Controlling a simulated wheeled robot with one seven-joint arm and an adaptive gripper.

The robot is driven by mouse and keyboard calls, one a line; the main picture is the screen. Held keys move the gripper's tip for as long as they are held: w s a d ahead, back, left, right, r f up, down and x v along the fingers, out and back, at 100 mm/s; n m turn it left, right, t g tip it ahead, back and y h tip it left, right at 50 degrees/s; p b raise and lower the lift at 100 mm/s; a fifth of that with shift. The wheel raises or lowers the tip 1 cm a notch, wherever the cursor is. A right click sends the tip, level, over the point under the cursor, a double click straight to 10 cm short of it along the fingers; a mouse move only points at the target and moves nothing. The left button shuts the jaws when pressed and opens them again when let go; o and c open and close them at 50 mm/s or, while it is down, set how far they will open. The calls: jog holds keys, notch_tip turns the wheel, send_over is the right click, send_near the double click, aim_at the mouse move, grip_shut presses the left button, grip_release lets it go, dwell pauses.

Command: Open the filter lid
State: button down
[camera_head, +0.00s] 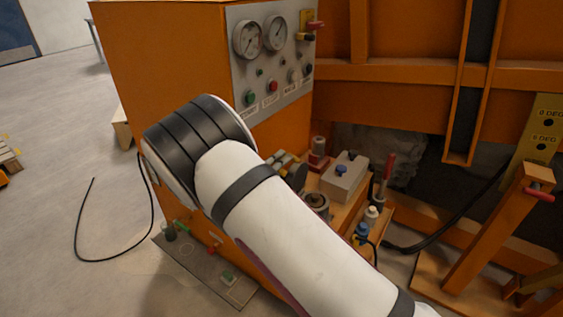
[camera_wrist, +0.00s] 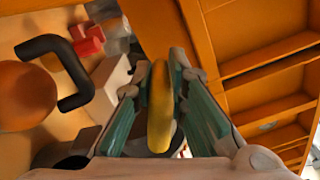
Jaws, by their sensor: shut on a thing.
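My gripper (camera_wrist: 160,88) shows in the wrist view, with its two teal-padded fingers closed on either side of a long yellow piece (camera_wrist: 160,108), which looks like a handle. In the head view my white arm reaches down over the orange machine and hides the gripper. I cannot clearly make out a filter lid. A round orange-brown piece (camera_wrist: 25,95) lies at the left of the wrist view beside a black bent bar (camera_wrist: 72,70); I cannot tell whether it is the lid.
The orange machine (camera_head: 170,50) carries a grey panel (camera_head: 245,75) with gauges and buttons. A dark cable (camera_head: 77,230) lies on open floor at left.

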jog(key=shift+f, duration=0.1)
jog(key=c, duration=1.6)
grip_release()
jog(key=shift+o, duration=0.2)
jog(key=shift+s, duration=0.1)
jog(key=v, duration=1.2)
